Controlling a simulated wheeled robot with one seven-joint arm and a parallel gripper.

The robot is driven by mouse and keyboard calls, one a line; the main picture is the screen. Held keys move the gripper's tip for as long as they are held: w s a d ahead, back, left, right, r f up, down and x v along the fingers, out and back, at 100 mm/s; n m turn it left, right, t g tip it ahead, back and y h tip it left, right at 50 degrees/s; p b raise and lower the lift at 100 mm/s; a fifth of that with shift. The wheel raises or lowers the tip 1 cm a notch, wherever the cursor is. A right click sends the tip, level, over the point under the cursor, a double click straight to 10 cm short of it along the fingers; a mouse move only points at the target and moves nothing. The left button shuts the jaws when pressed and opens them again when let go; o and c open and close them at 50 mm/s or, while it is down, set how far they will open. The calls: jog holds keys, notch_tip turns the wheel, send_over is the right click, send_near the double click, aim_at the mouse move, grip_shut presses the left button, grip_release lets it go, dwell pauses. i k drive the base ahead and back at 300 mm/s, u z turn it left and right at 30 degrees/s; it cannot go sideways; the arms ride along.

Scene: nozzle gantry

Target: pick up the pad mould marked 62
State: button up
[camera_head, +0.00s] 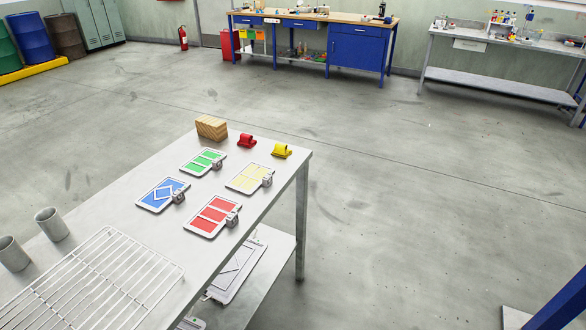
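Several flat white moulds with coloured faces lie on a light grey table (284,178). There is a green one (203,162), a blue one (162,195) with a diamond outline, a pale yellow one (249,178) and a red one (213,215). Each has a small grey block at its right edge; the one on the red mould (232,218) is clearest. No number can be read at this size, so I cannot tell which is marked 62. My gripper is not in view.
A wooden block (211,127), a red item (246,141) and a yellow item (281,151) stand at the table's far end. A wire rack (105,283) and two grey cups (51,224) are nearer. A lower shelf holds a white framed panel (236,274).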

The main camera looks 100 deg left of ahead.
aim_at(170, 189)
jog(key=u, duration=1.2)
jog(key=i, duration=1.1)
jog(key=u, duration=3.4)
